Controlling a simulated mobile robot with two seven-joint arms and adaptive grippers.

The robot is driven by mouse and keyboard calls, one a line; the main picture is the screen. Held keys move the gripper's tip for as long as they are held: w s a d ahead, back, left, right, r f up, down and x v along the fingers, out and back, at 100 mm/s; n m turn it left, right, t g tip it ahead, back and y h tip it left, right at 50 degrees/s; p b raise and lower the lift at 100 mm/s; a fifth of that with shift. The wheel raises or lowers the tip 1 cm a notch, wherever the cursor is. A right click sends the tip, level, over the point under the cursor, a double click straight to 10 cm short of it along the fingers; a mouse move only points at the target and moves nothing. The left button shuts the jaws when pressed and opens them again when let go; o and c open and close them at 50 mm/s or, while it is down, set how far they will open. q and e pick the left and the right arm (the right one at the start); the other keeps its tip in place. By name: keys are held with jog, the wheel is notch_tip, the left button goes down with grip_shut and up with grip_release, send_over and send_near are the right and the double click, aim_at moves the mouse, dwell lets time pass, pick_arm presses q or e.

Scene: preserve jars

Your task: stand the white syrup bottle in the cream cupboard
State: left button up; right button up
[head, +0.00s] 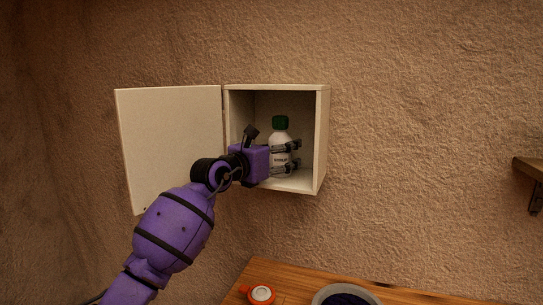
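The white syrup bottle (281,157) with a green cap (280,122) is upright inside the cream cupboard (322,140). Its base appears to be at the cupboard's floor, but contact is hard to make out. The cupboard's door (170,145) is swung wide open to the left. My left gripper (292,157) reaches in through the open front from the left. Its two fingers look spread apart, one higher and one lower in the picture, with the bottle's label showing between them. Whether the fingers touch the bottle is unclear. My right gripper is not in view.
A wooden table (410,296) lies below, holding an orange and white round item (261,293) and a grey-rimmed bowl (324,292) with dark contents. A wooden wall shelf (530,168) is at the far right. The wall between is bare.

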pick_arm(q)
jog(key=v, duration=1.2)
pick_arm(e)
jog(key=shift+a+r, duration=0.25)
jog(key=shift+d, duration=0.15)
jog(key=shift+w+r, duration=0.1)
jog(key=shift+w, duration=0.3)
